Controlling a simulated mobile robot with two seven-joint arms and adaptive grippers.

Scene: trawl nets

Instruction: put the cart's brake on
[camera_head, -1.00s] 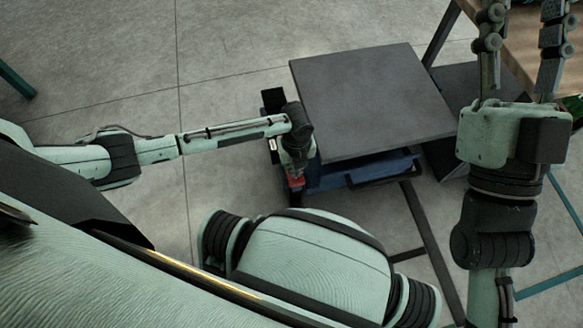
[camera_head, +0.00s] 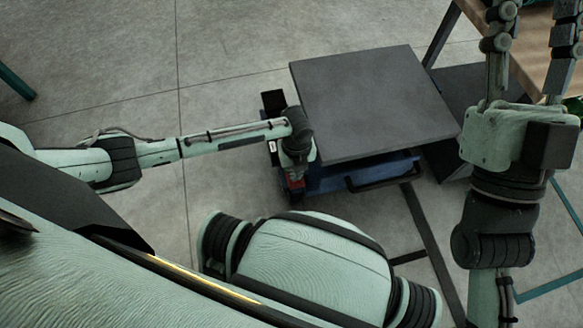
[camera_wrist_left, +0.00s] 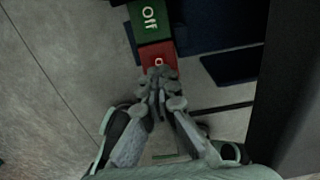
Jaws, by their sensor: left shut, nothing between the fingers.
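The cart has a dark grey flat top (camera_head: 370,95) and a blue frame (camera_head: 345,178) under its near edge. At its left near corner, a red pedal (camera_head: 294,184) shows just below my left wrist. In the left wrist view, a green pedal marked "Off" (camera_wrist_left: 149,20) sits beside the red pedal (camera_wrist_left: 157,53), whose label is partly hidden by my fingers. My left gripper (camera_wrist_left: 160,74) is shut and empty, its tips over the red pedal's near edge; contact is unclear. My right gripper (camera_head: 530,40) has its fingers spread, empty, right of the cart.
A wooden table (camera_head: 540,60) stands at the upper right behind my right gripper. A black handle bar (camera_head: 385,176) runs along the cart's near side. Dark floor bars lie below the cart.

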